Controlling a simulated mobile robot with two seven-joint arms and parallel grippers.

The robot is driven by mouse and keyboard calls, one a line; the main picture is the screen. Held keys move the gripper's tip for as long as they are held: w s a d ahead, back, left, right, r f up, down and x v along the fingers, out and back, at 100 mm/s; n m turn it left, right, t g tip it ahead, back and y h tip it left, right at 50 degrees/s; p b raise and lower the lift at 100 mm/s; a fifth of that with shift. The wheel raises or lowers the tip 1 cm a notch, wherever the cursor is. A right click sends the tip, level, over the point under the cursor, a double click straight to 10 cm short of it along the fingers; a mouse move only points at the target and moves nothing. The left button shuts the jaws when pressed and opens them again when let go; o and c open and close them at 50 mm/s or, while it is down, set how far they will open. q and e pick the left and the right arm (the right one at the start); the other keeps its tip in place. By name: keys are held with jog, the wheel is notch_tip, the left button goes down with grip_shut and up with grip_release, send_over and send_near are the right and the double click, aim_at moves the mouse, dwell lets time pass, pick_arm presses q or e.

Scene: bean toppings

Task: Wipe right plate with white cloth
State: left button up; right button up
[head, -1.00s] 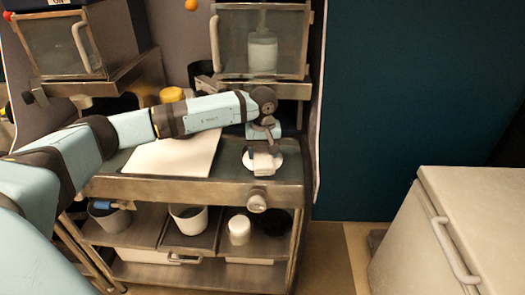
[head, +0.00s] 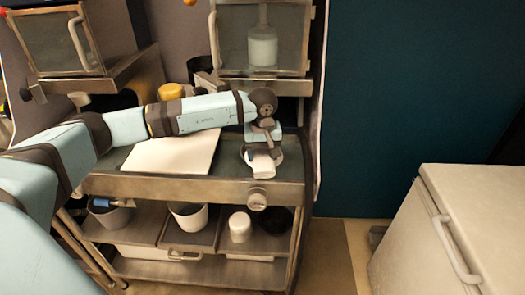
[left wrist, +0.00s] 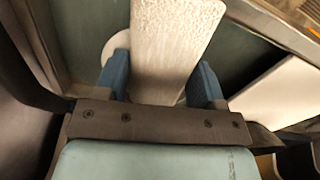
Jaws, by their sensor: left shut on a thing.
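My left gripper (head: 262,148) is shut on the white cloth (head: 263,166) over the right end of the cart's top. In the left wrist view, the pale, textured cloth (left wrist: 175,40) stands between the two blue fingers of the left gripper (left wrist: 162,82). The round white plate (left wrist: 113,44) lies behind the cloth, with only parts of its edge showing. In the head view the gripper and cloth cover most of the plate. I cannot tell whether the cloth touches it. My right gripper is not in view.
A white board (head: 175,154) lies on the cart top left of the gripper. A glass-fronted box with a white bottle (head: 262,47) stands behind. Pots (head: 188,215) and a white jar (head: 239,228) stand on the lower shelf. A white chest (head: 470,215) is at the right.

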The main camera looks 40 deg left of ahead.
pick_arm(q)
jog(key=shift+f, duration=0.3)
jog(key=shift+w+a+b, duration=0.15)
jog(key=shift+w+b, duration=0.1)
jog(key=shift+b, duration=0.25)
jog(key=shift+w+a+b, duration=0.4)
jog(key=shift+w+a, duration=0.05)
jog(key=shift+w, duration=0.25)
jog(key=shift+w+a+r, duration=0.15)
jog(key=shift+a+r, duration=0.05)
jog(key=shift+r, duration=0.35)
jog(key=shift+s+d+f, duration=0.35)
jog(key=shift+s+f, duration=0.05)
jog(key=shift+s, duration=0.1)
jog(key=shift+s+d, duration=0.4)
jog(key=shift+s, duration=0.3)
jog(key=shift+d+f, duration=0.1)
jog(key=shift+d, duration=0.05)
